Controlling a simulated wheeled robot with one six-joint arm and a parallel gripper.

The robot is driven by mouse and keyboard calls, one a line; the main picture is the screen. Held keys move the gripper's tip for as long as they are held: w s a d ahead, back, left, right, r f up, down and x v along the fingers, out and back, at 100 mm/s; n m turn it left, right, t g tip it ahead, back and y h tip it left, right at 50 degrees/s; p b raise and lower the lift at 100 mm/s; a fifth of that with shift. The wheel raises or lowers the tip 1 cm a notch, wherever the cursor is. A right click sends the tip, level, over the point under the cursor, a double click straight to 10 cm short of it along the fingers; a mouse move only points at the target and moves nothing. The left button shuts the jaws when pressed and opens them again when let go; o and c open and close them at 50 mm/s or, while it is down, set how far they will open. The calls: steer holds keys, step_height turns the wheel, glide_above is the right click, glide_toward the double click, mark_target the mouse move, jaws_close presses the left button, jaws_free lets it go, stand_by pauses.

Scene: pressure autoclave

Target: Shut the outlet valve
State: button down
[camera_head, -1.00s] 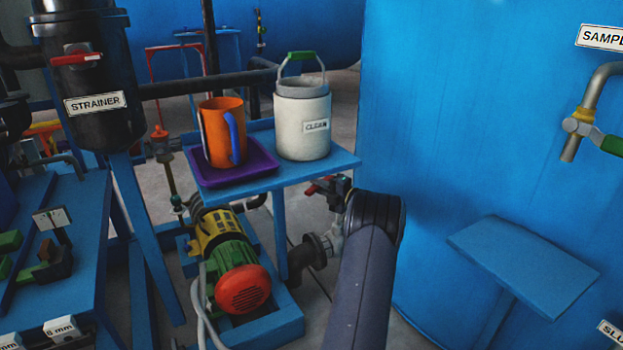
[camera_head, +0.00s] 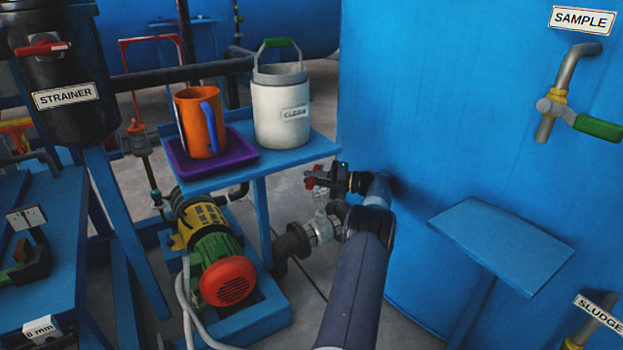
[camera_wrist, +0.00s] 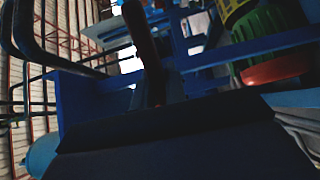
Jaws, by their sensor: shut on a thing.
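A small red handle (camera_head: 311,184) shows low between the blue stand and the tank, above a grey pipe valve (camera_head: 324,224), which I take to be the outlet valve. My gripper (camera_head: 321,180) reaches left to the handle and is shut on it. The fingertips are small and dark, and part of the handle is hidden by them. My forearm covers the pipe on the right side of the valve.
A green and red pump (camera_head: 222,268) stands left of the valve. The blue tank (camera_head: 440,120) and a small shelf (camera_head: 500,240) bound the right.

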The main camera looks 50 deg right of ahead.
steer(key=shift+f, duration=0.1)
stand_by(0.3)
steer(key=c, duration=1.4)
jaws_free()
steer(key=shift+c, duration=0.2)
